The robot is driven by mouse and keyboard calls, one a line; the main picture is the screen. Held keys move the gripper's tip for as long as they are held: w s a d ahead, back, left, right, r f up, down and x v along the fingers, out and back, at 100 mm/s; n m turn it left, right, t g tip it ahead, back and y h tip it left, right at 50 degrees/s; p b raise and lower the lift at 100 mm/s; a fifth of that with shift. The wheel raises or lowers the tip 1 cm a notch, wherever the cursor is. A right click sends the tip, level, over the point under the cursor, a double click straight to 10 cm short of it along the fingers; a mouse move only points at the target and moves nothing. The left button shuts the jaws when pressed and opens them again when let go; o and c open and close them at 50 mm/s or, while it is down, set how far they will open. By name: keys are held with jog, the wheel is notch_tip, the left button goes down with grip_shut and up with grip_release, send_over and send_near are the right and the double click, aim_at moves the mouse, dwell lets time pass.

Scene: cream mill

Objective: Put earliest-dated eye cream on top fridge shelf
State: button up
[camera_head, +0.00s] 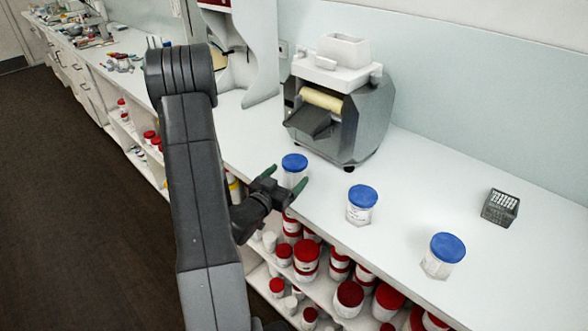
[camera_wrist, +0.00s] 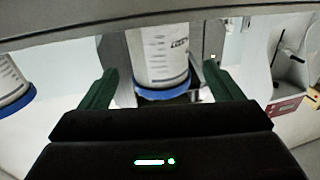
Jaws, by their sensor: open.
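Three clear jars with blue lids and white labels stand upright in a row on the white counter: a left jar (camera_head: 294,163), a middle jar (camera_head: 361,204) and a right jar (camera_head: 442,255). My gripper (camera_head: 287,175) is open at the left jar. In the wrist view, which looks upside down, the left jar (camera_wrist: 162,55) shows between the two green fingers (camera_wrist: 160,84), with a gap on each side. Another jar (camera_wrist: 12,82) shows at the left edge there. Label print is too small to read as dates. No fridge is in view.
A grey mill (camera_head: 340,115) with a white hopper stands behind the left jar. A small dark rack (camera_head: 500,207) stands at the right. Red-lidded tubs (camera_head: 307,256) fill the shelves under the counter. The counter between the jars is clear.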

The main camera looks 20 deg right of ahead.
jog(key=shift+f+p+x, duration=0.15)
jog(key=shift+p+x, duration=0.5)
jog(key=shift+x, duration=0.95)
jog(key=shift+f+p+x, duration=0.15)
jog(key=shift+p+x, duration=0.5)
jog(key=shift+x, duration=1)
jog(key=c, duration=1.3)
jog(key=shift+o, duration=0.2)
jog(key=shift+a+r, duration=0.1)
jog(key=shift+r, duration=0.05)
